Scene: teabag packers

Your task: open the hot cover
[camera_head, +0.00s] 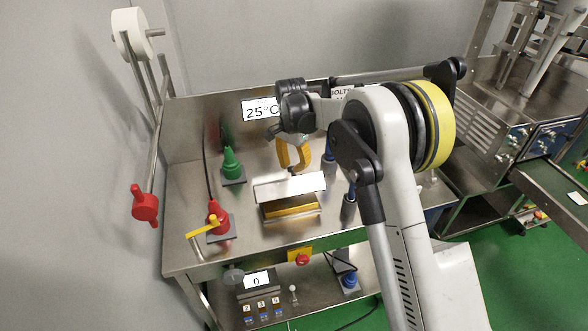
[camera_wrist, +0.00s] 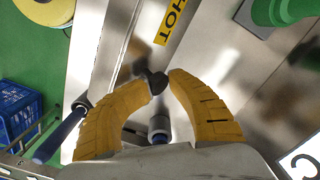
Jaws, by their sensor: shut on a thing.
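The hot cover (camera_head: 290,187) is a shiny metal lid in the middle of the steel bench, with a yellow strip (camera_head: 290,210) below it. In the wrist view the yellow HOT label (camera_wrist: 172,21) shows on bare metal near the top. My gripper (camera_head: 292,168) is over the cover's far side. In the wrist view my gripper's yellow fingers (camera_wrist: 161,80) close around a small dark knob (camera_wrist: 156,83). The knob's join with the cover is hard to make out.
A green cone-shaped part (camera_head: 231,162) and a red one with a yellow lever (camera_head: 202,226) stand left of the cover. Blue-topped posts (camera_head: 349,208) stand close on its right. A 25°C display (camera_head: 260,110) is behind. The control panel (camera_head: 258,290) is below the front edge.

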